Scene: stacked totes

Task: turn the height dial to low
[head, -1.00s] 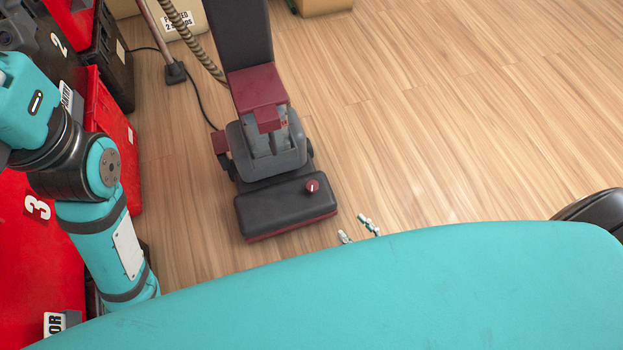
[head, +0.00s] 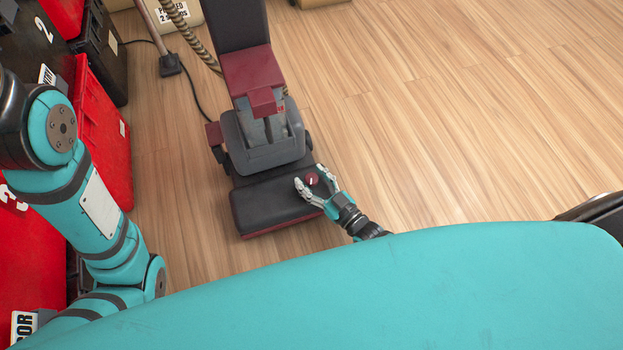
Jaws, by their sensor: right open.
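The height dial (head: 312,179) is a small dark red knob with a white mark, on top of the black head of an upright vacuum cleaner (head: 262,203). My right gripper (head: 309,178) is open at the dial, with one finger on each side of it. I cannot tell whether the fingers touch it. The dial's setting labels are too small to read. My left arm (head: 75,175) runs down the left side, and its gripper is out of view.
Red and black totes (head: 103,140) are stacked along the left. A cord and a hose lie behind the vacuum. A cardboard box (head: 178,13) stands at the back. The wooden floor (head: 450,120) to the right is clear.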

